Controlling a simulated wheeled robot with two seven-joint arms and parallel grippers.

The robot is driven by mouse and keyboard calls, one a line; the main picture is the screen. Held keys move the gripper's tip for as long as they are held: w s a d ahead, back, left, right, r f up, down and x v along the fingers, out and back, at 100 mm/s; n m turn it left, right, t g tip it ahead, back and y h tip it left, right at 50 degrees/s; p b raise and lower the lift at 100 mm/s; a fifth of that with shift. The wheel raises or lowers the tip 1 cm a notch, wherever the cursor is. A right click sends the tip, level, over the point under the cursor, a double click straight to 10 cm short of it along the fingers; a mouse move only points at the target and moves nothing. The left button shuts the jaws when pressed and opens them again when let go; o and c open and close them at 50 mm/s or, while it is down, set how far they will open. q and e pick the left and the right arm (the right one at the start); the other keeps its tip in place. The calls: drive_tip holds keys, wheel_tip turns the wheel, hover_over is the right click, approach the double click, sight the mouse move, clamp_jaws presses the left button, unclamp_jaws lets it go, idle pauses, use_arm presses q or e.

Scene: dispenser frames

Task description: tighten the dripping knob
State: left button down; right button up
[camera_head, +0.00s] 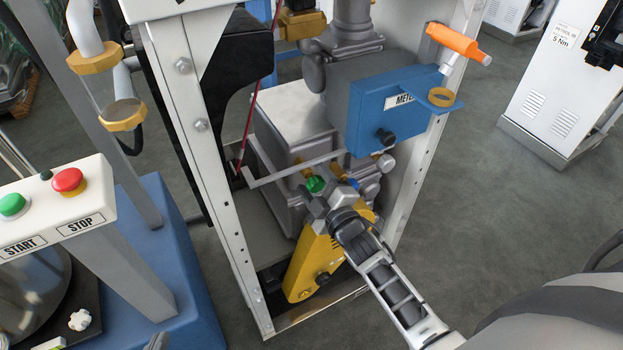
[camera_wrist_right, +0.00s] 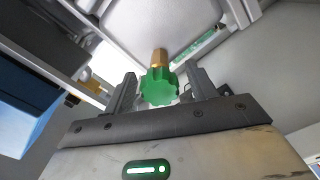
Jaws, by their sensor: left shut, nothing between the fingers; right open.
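A green lobed knob (camera_head: 315,184) on a brass stem sits at the front of the grey machine, above the yellow box. My right gripper (camera_head: 317,199) is at this knob, open. In the right wrist view the green knob (camera_wrist_right: 158,87) lies between the two spread fingers, with a gap on each side. A blue knob (camera_head: 353,184) and a white knob (camera_head: 386,162) are to its right, the blue one partly hidden by my gripper. I see no drip. My left gripper (camera_head: 157,341) barely shows at the bottom edge, away from the knobs, shut and empty.
White frame posts (camera_head: 190,110) stand left and right of the machine. A blue meter box (camera_head: 385,110) and a yellow box (camera_head: 318,258) are close to my right gripper. An orange-handled lever (camera_head: 458,43) sits above. A START/STOP panel (camera_head: 50,205) stands left.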

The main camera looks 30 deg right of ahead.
drive_tip(key=shift+w, duration=0.45)
drive_tip(key=c, duration=1)
drive_tip(key=shift+r+m, duration=0.1)
drive_tip(key=shift+m, duration=0.3)
